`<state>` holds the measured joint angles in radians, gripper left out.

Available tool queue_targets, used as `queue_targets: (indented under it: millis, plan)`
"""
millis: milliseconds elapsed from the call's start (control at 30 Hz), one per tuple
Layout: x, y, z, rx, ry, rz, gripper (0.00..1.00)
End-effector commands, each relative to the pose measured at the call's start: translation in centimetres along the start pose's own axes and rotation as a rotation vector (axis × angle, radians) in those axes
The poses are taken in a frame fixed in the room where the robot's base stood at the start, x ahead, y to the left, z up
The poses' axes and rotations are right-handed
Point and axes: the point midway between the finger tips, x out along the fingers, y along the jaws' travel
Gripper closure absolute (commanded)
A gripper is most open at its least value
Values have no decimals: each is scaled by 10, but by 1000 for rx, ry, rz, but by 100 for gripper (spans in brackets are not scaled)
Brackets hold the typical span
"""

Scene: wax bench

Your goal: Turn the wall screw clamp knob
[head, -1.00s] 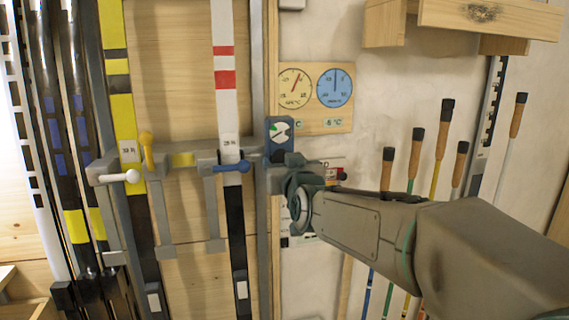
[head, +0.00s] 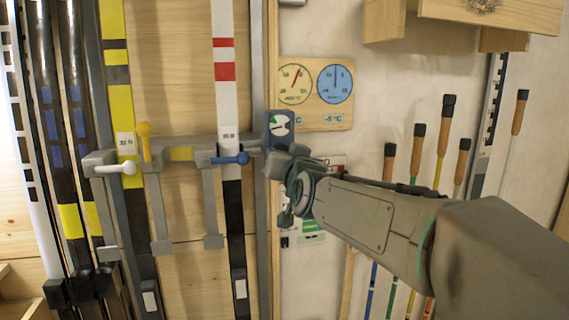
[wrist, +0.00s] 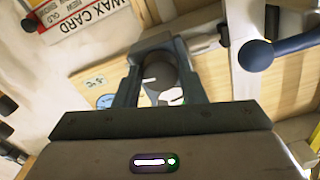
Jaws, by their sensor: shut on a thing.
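The clamp knob (wrist: 158,68) is a dark grey, round piece between the two fingers of my gripper (wrist: 156,72) in the wrist view. The fingers are shut on it from both sides. In the head view my gripper (head: 278,160) is at the right end of the grey clamp bar (head: 185,154), just below a dark blue dial box (head: 271,118) with a white and green face. The knob itself is hidden there by the gripper.
White (head: 128,168), yellow (head: 144,130) and blue (head: 242,158) lever handles stick out along the bar to the left. Two round gauges (head: 315,122) hang above right. Several cork-handled poles (head: 417,140) stand at right, behind my arm. A wooden shelf (head: 480,18) juts out above.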

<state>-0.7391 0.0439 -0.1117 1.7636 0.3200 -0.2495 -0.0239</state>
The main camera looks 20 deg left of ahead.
Motion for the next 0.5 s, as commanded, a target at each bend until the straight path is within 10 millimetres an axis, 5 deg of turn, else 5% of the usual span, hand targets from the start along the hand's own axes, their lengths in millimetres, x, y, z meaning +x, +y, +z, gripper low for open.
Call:
queue_targets:
  millis: [167,200,267,500]
  plan:
    - [0,0,0,-1,-2,-1,86]
    - [0,0,0,-1,-2,0,60]
    - [0,0,0,-2,-2,0,44]
    - [0,0,0,-2,-1,0,42]
